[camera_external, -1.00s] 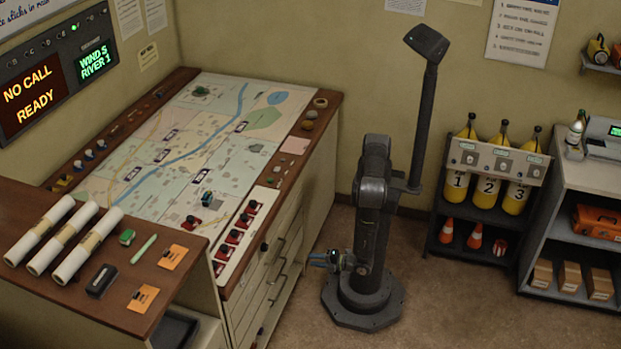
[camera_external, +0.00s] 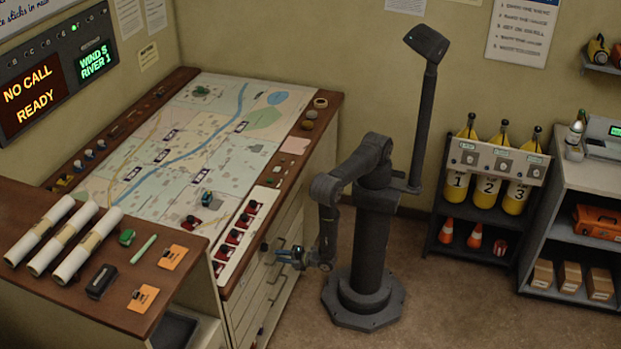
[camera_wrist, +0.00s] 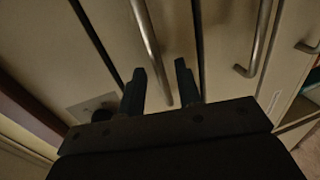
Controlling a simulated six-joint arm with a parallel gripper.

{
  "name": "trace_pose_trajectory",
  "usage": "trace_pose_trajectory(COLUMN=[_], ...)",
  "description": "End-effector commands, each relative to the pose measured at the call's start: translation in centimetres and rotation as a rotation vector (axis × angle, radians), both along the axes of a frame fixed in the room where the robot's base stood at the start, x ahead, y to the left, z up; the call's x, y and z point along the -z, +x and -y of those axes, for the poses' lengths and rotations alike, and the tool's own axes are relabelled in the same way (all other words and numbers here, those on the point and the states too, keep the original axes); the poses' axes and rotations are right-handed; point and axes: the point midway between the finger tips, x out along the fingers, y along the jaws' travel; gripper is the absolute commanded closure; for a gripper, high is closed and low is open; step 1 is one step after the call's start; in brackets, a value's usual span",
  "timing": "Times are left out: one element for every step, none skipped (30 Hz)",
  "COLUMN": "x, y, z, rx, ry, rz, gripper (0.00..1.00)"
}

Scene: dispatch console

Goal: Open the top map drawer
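The map drawers are pale fronts (camera_wrist: 112,25) with metal bar handles, in the cabinet under the map table (camera_external: 215,135). In the wrist view the handle nearest the tabletop edge (camera_wrist: 150,45) runs between the two fingers of my gripper (camera_wrist: 160,68). The fingers are apart, and I cannot tell whether either touches the bar. In the external view my gripper (camera_external: 283,254) is at the upper part of the drawer fronts and covers part of that handle. The drawers look shut.
A dark round knob (camera_wrist: 104,112) sits on the panel beside the gripper. Lower handles (camera_wrist: 262,40) run alongside. The wooden counter (camera_external: 60,285) with rolled maps stands at the front left. Open floor (camera_external: 440,300) lies to the right of my base.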

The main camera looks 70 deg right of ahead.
Motion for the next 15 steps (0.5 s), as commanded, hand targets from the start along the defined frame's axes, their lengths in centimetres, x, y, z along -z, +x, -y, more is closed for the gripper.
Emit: trace_pose_trajectory(x=[0.08,0.11,0.14,0.15,0.16,0.16,0.16,0.16,0.16,0.16,0.16,0.16,0.16,0.16,0.16], y=[0.33,0.47,0.61,0.66,0.71,0.74,0.74,0.74,0.73,0.73,0.72,0.72,0.72,0.71,0.71], z=[0.03,0.03,0.03,0.03,0.03,0.03,0.03,0.02,0.02,0.02,0.02,0.02,0.02,0.02,0.02], rx=[0.001,0.000,0.000,0.000,0.000,0.000,-0.001,-0.001,-0.001,-0.001,-0.001,-0.001,-0.001,-0.001,-0.001], ry=[0.000,0.000,0.000,0.000,0.000,0.000,-0.001,-0.001,-0.001,0.000,0.000,0.000,0.000,0.000,0.000], rz=[0.000,0.000,0.000,0.000,0.000,0.000,0.000,0.000,0.000,0.000,0.000,0.000,0.000,0.000,0.000], gripper=[0.69,0.69,0.69,0.69,0.69,0.69,0.69,0.69,0.69,0.69,0.69,0.69,0.74,0.80,0.88])
